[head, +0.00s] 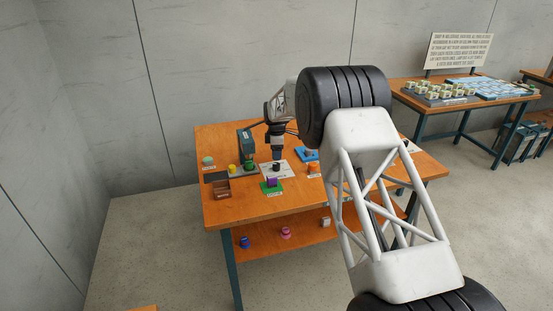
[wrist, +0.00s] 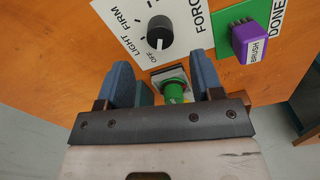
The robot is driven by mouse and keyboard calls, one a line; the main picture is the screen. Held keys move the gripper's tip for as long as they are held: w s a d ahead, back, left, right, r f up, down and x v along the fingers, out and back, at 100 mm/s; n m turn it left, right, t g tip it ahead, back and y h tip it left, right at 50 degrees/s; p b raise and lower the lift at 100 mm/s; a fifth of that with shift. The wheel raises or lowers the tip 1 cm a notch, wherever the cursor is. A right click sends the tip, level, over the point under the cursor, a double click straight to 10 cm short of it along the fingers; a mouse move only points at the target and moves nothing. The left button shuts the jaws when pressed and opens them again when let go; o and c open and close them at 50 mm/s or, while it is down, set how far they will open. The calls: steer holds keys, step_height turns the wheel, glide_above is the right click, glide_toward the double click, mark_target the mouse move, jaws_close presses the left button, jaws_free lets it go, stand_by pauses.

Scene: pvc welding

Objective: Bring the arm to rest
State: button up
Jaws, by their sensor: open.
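My gripper (head: 277,152) hangs over the wooden work table (head: 225,213) in the head view, above a white panel. In the wrist view my gripper (wrist: 163,80) is open. Its two blue-grey fingers stand apart, with a green piece (wrist: 174,88) and some yellow showing between them. I cannot tell how far below the fingers that piece is. My arm stretches from the lower right of the head view across the table and hides part of it.
A black knob (wrist: 160,32) sits on the white panel marked LIGHT, FIRM and OFF. A purple BRUSH block (wrist: 250,40) stands on a green DONE mat. A second table (head: 408,97) stands at right.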

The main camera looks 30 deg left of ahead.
steer(key=shift+r, duration=0.4)
steer(key=shift+d, duration=0.1)
